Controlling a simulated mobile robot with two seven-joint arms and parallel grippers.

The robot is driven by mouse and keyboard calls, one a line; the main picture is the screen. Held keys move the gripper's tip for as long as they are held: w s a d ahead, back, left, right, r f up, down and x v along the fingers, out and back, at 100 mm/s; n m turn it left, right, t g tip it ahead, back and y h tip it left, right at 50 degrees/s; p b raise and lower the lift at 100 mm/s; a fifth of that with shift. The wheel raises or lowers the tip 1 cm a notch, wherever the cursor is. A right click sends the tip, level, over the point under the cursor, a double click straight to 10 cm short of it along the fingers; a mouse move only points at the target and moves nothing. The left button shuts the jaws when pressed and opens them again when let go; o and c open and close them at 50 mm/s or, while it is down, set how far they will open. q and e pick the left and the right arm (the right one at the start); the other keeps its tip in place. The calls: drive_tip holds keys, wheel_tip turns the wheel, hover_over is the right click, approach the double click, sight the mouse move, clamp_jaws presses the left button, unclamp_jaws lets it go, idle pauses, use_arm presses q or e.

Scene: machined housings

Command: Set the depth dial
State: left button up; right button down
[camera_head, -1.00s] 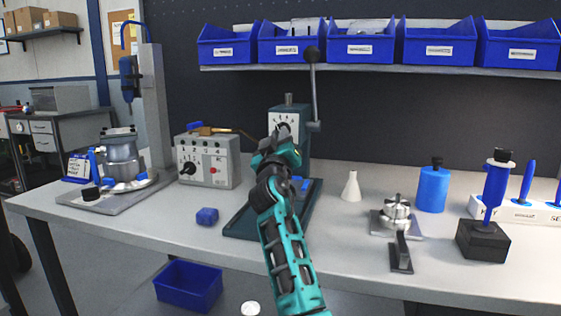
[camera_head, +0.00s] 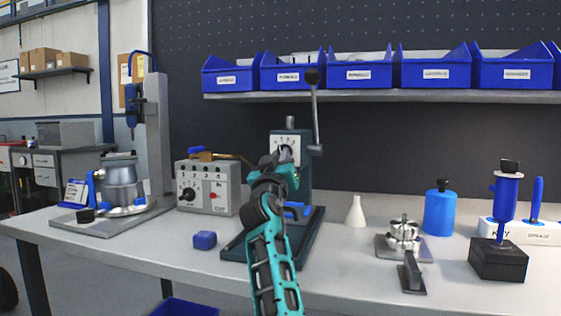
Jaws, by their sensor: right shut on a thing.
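The depth dial (camera_head: 285,140) is a white face with dark marks on the front of the dark green press (camera_head: 304,175), at the middle of the bench. My right gripper (camera_head: 286,158) is at the lower part of the dial and shut on its knob. My gripper and teal arm hide the knob and the lower face, so the setting cannot be read. The press's lever with a black ball (camera_head: 314,85) stands up at its right. My left gripper is not in view.
A grey control box (camera_head: 207,187) stands left of the press, with a blue block (camera_head: 204,240) in front. A white cone bottle (camera_head: 356,211), a metal fixture (camera_head: 403,234) and a blue canister (camera_head: 439,210) stand to the right.

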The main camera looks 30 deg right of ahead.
drive_tip(key=c, duration=1.1)
unclamp_jaws()
drive_tip(key=shift+c, duration=0.2)
drive_tip(key=v, duration=1.3)
drive_tip(key=shift+w, duration=0.1)
